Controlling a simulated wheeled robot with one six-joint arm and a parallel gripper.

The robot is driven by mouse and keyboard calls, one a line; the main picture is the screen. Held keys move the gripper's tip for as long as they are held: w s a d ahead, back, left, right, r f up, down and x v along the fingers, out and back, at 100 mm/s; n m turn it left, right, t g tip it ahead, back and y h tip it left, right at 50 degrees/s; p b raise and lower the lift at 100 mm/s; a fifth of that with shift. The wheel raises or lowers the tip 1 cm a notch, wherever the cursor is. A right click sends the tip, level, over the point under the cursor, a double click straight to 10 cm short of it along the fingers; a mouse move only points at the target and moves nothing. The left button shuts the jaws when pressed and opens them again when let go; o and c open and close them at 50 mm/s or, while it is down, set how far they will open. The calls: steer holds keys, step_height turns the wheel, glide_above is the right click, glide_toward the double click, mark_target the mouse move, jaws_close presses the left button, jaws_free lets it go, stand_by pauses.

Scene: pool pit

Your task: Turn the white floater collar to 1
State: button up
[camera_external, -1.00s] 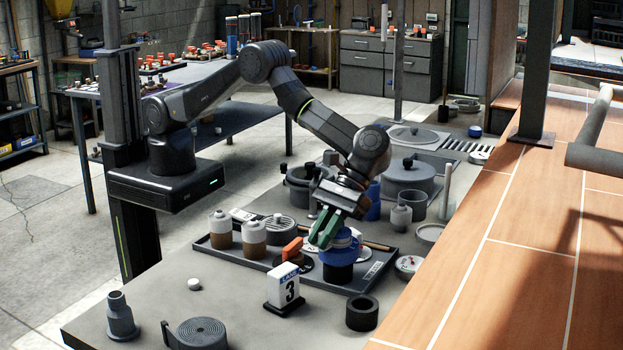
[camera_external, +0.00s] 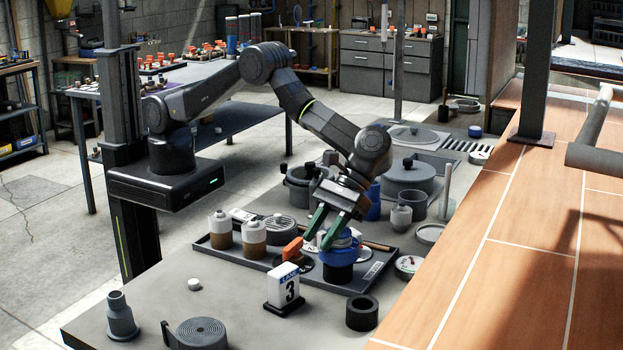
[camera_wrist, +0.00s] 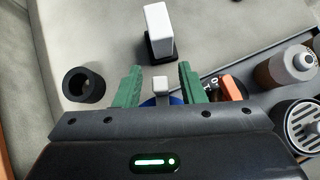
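My gripper (camera_external: 318,242) is open, with its two green fingers apart over the front of the blue round part (camera_external: 343,254) on a black cylinder (camera_external: 338,272). In the wrist view, a small pale block (camera_wrist: 160,84) shows between the fingers (camera_wrist: 160,68), with clear gaps to both sides. Blue (camera_wrist: 148,101) shows under it. A white disc (camera_external: 364,255) shows partly behind the blue part; I cannot tell whether it is the floater collar. Its markings are unreadable, and my gripper body hides much of this area in the wrist view.
An orange handle (camera_external: 292,248) sits on a black dial close left of my fingers, in a dark tray (camera_external: 212,252) with two brown-bottomed bottles. A white LANE 3 block (camera_external: 283,286) and a black ring (camera_external: 362,312) stand in front.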

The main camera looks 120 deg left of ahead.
steer(key=b+v, duration=0.2)
steer(key=v, duration=1.1)
steer(key=shift+a+r, duration=0.25)
steer(key=shift+a, duration=0.05)
steer(key=shift+w+d+f, duration=0.1)
steer(key=p+x, duration=0.2)
steer(key=x, duration=1.1)
steer(key=shift+d+f, duration=0.15)
steer(key=shift+d, duration=0.05)
steer(key=b+v, duration=0.2)
steer(key=v, duration=1.2)
steer(key=p+x, duration=0.2)
steer(key=x, duration=1.2)
steer(key=shift+d+f, duration=0.1)
steer(key=shift+w+n+t+b, duration=0.1)
steer(key=shift+n+t+b, duration=0.25)
steer(key=shift+n, duration=0.15)
steer(key=shift+w+n+t+h, duration=0.3)
steer(key=shift+n+t, duration=0.25)
steer(key=shift+n, duration=0.15)
